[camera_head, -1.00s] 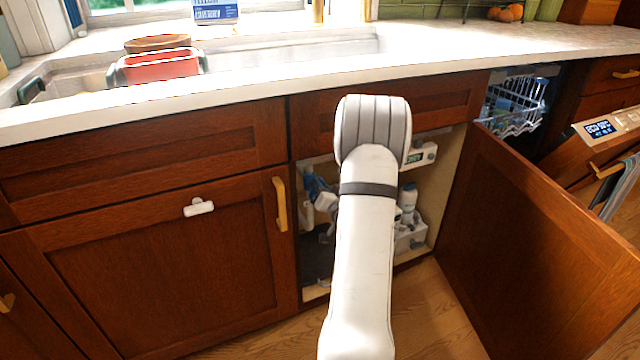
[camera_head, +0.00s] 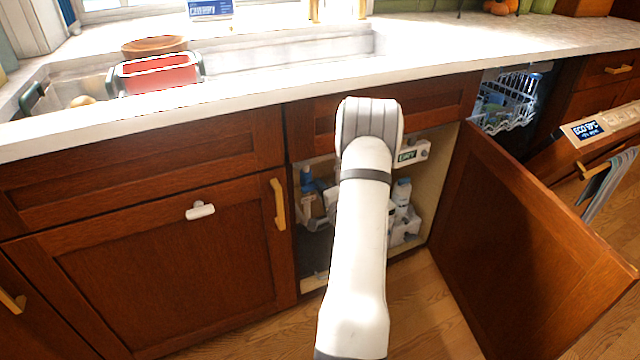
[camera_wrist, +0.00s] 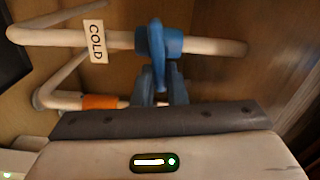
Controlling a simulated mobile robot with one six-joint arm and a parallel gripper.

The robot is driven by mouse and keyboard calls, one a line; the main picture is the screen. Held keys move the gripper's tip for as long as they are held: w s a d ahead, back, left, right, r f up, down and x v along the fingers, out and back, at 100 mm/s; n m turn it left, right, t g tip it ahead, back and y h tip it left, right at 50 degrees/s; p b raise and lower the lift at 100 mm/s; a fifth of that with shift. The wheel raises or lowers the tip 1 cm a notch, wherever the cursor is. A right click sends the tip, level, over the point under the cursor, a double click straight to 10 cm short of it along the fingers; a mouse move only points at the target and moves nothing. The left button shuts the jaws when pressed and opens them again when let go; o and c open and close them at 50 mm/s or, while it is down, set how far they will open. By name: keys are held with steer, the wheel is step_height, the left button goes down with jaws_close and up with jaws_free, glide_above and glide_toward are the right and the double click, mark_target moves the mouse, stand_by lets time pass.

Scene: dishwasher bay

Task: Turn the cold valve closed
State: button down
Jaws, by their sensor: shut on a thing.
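The cold valve's blue handle (camera_wrist: 157,45) is in the wrist view, on a white pipe (camera_wrist: 215,46) that runs sideways. The handle stands upright in the picture, across the line of the pipe. A white tag reading COLD (camera_wrist: 95,41) hangs on the pipe to its left. My gripper (camera_wrist: 160,82) is shut on the lower end of the blue handle; its fingers hide part of it.
The open cabinet door (camera_head: 530,240) stands to the right. A white caddy with bottles (camera_head: 405,225) is inside the cabinet, right of my arm. A lower pipe has an orange band (camera_wrist: 100,102). An open dishwasher (camera_head: 505,100) is farther right.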

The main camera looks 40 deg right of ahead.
steer(key=shift+a+f+m+p, duration=0.2)
steer(key=shift+f+m+p, duration=0.1)
steer(key=shift+m, duration=0.6)
steer(key=c, duration=1.5)
jaws_free()
steer(key=shift+d, duration=0.1)
steer(key=shift+o, duration=0.2)
steer(key=shift+r, duration=0.1)
steer(key=p+v, duration=0.2)
steer(key=v, duration=0.5)
steer(key=shift+s, duration=0.4)
steer(key=shift+o, duration=0.3)
